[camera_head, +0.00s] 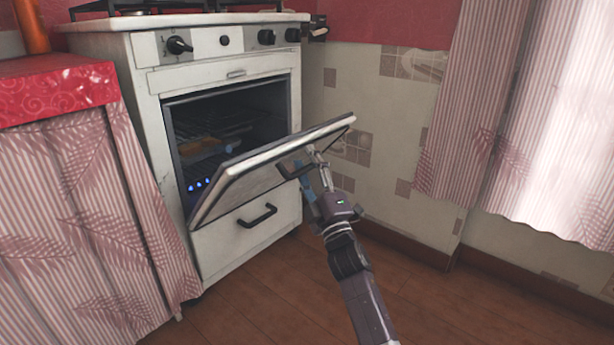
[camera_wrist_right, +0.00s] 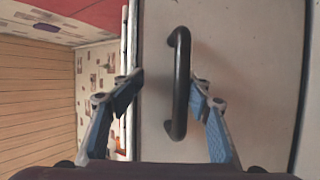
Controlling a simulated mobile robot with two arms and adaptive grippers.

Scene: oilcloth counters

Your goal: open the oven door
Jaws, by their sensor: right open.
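The white oven (camera_head: 230,60) stands against the wall in the head view. Its door (camera_head: 250,178) is partly open, tilted outward and down with its lower edge at the oven. The dark cavity shows behind it, with racks and small blue flames inside. My right gripper (camera_head: 310,170) is at the outer face of the door, near its upper edge. My left gripper is not in view.
Below the door is a drawer with a black handle (camera_head: 257,216). A counter with a red cloth (camera_head: 60,85) and striped curtain stands on the left. A tiled wall (camera_head: 385,150) and striped curtains are on the right. The wooden floor (camera_head: 270,290) in front is clear.

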